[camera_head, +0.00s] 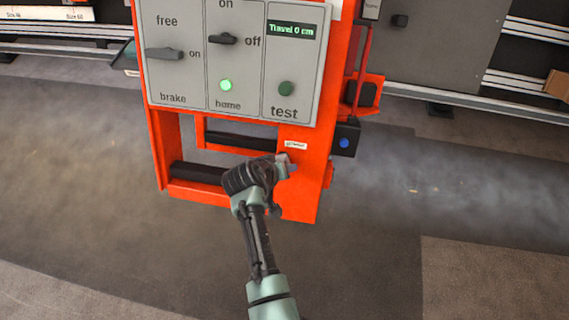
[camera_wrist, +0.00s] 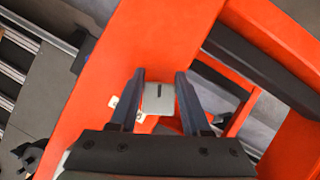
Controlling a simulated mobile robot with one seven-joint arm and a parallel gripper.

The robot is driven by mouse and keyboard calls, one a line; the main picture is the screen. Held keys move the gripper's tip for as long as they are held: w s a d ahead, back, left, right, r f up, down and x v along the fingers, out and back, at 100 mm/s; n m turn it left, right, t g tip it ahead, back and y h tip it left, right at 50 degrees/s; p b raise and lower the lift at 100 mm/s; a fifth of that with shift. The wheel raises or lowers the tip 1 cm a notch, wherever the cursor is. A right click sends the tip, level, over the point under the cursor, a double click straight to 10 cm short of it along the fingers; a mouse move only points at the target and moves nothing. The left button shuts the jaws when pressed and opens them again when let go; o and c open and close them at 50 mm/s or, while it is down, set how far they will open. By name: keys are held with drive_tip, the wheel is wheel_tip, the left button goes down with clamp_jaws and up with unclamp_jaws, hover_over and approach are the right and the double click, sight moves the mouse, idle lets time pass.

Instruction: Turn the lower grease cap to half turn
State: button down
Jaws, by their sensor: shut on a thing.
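The lower grease cap (camera_wrist: 159,98) is a small light grey block with a dark line on its face. In the wrist view it sits between the two dark fingers of my gripper (camera_wrist: 160,92), which is shut on it. In the head view my gripper (camera_head: 285,166) reaches the lower right part of the orange frame (camera_head: 305,190), just below a small white label (camera_head: 295,145). The cap is mostly hidden by my gripper there, and its turn angle is hard to read.
Above is a grey control panel (camera_head: 240,100) with brake, home and test sections; its display reads "Travel 0 cm" and the home lamp (camera_head: 225,85) glows green. A black box with a blue button (camera_head: 344,142) sticks out at the right. Open floor lies around the frame.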

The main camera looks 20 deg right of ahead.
drive_tip(key=m+y+p, duration=0.1)
drive_tip(key=m+t+y+p, duration=0.1)
drive_tip(key=m, duration=0.1)
drive_tip(key=shift+w+a+f+m, duration=0.1)
drive_tip(key=shift+w+a+m, duration=0.05)
drive_tip(key=shift+a+m, duration=0.15)
idle(0.5)
drive_tip(key=shift+c, duration=1.8)
unclamp_jaws()
drive_tip(key=p+v, duration=0.6)
drive_tip(key=v, duration=0.7)
drive_tip(key=shift+d, duration=0.15)
